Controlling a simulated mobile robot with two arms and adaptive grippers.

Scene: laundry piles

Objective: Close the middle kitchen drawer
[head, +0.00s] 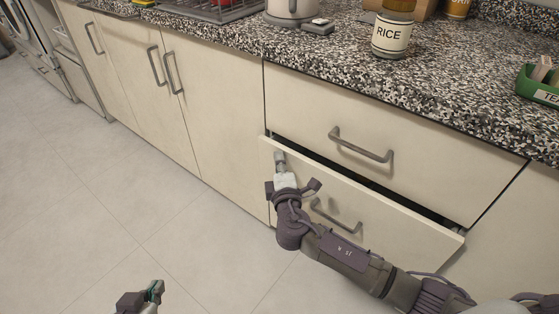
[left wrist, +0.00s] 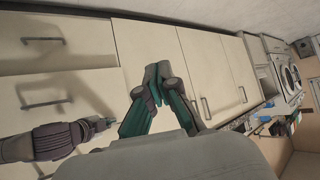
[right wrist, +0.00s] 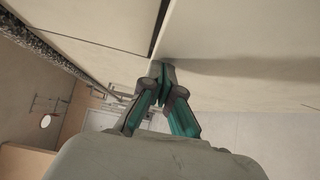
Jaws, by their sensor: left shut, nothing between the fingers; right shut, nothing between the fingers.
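The middle drawer (head: 405,230) stands a little way out from the cabinet, with a dark gap along its top edge. Its grey bar handle (head: 335,216) faces the room. My right gripper (head: 280,160) is shut and empty, its tips at the left end of the drawer front; I cannot tell whether they touch. In the right wrist view the shut fingertips (right wrist: 162,72) are close to cream panels with a dark gap between them. My left gripper (head: 156,288) is shut and empty, low over the floor and away from the drawer. Its fingers also show in the left wrist view (left wrist: 158,75).
The closed top drawer (head: 380,125) is above, under a speckled countertop (head: 440,75). A rice jar (head: 392,35), a kettle (head: 292,10) and a green box (head: 540,85) stand on it. Closed cupboard doors (head: 215,110) are to the left. The tiled floor (head: 110,190) is clear.

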